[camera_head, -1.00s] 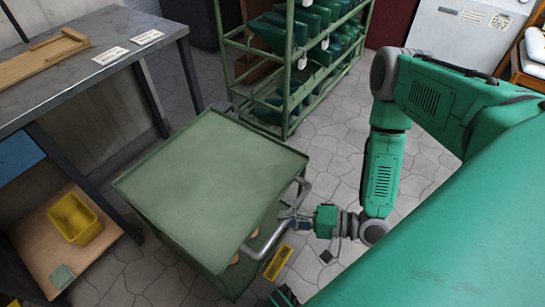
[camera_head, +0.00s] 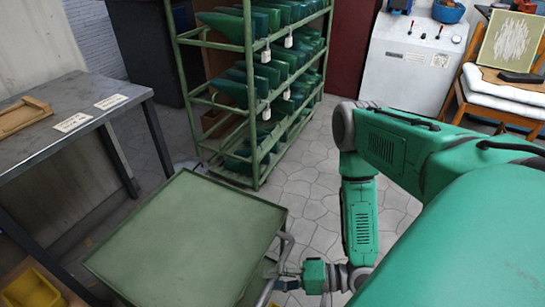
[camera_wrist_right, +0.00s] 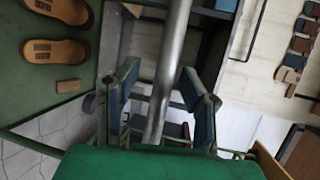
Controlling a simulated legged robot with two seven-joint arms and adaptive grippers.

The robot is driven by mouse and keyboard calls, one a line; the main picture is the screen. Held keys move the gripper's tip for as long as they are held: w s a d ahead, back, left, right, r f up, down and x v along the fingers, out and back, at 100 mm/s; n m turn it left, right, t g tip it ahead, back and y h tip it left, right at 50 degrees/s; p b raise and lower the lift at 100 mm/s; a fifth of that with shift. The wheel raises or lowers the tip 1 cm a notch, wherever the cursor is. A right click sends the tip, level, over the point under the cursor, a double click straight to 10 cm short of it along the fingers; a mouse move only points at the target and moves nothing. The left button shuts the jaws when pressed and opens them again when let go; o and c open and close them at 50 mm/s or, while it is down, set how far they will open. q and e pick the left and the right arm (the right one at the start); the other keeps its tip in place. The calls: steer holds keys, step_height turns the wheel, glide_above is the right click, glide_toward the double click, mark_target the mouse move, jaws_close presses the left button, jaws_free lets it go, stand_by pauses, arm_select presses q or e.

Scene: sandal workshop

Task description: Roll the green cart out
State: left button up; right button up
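The green cart (camera_head: 190,240) stands on the stone floor at the lower left of the head view, its flat top empty. Its grey metal handle (camera_head: 288,243) is on the right side, and the bar also shows in the right wrist view (camera_wrist_right: 170,70). My right gripper (camera_head: 284,277) is at this handle. In the wrist view its two blue-padded fingers (camera_wrist_right: 160,75) stand on either side of the bar, with a visible gap on the left side, so it looks open around the bar. My left gripper is not in view.
A grey metal table (camera_head: 100,92) stands left of the cart. A green rack (camera_head: 250,100) with several dark green items stands behind it. Brown sandals (camera_wrist_right: 55,51) lie on a green surface in the wrist view. Open floor (camera_head: 305,185) lies right of the rack.

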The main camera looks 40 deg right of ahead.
steer(key=v, duration=1.2)
stand_by(0.3)
